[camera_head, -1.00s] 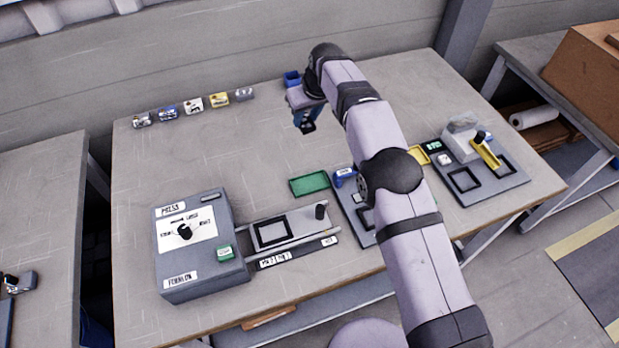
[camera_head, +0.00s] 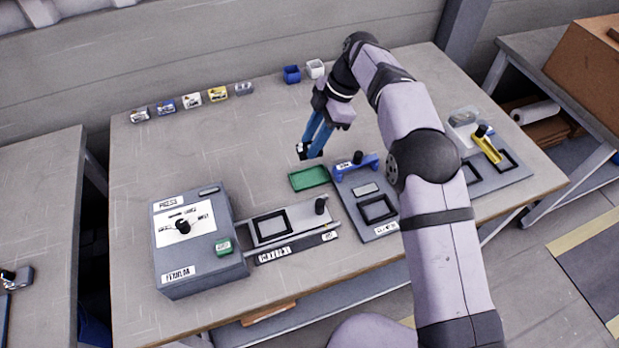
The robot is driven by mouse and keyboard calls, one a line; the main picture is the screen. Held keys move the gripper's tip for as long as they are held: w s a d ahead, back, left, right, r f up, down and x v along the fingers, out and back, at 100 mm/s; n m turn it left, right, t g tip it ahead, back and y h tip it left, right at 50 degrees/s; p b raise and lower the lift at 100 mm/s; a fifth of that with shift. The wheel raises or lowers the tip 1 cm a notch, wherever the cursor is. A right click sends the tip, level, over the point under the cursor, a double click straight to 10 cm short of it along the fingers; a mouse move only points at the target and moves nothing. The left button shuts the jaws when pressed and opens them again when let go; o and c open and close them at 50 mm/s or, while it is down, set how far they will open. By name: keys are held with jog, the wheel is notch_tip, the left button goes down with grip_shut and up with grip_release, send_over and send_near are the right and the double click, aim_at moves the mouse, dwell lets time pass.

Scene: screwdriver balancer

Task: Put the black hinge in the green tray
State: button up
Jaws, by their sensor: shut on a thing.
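The green tray (camera_head: 309,179) lies flat on the table, right of the press and behind its slide; it looks empty. My gripper (camera_head: 311,150), with blue fingers, is just behind the tray and above the table. It is shut on the small black hinge (camera_head: 302,151), which shows at the fingertips. The fingers hide part of the hinge. The hinge appears apart from the tray.
The grey press (camera_head: 195,245) with its slide (camera_head: 285,227) stands front left. A fixture with a blue clamp (camera_head: 356,166) is close to the tray's right. Several small bins (camera_head: 192,99) line the back. The middle left table is clear.

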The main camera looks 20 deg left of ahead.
jog(key=shift+s+d+n, duration=0.15)
jog(key=shift+s+n, duration=0.15)
jog(key=shift+n, duration=0.2)
jog(key=shift+f+p, duration=1.35)
jog(key=shift+f, duration=3.55)
jog(key=shift+f, duration=0.2)
jog(key=o, duration=1.1)
jog(key=shift+o, duration=0.2)
jog(key=shift+r, duration=0.15)
jog(key=shift+r, duration=0.15)
jog(key=b+v, duration=0.2)
jog(key=v, duration=1)
jog(key=shift+b, duration=0.35)
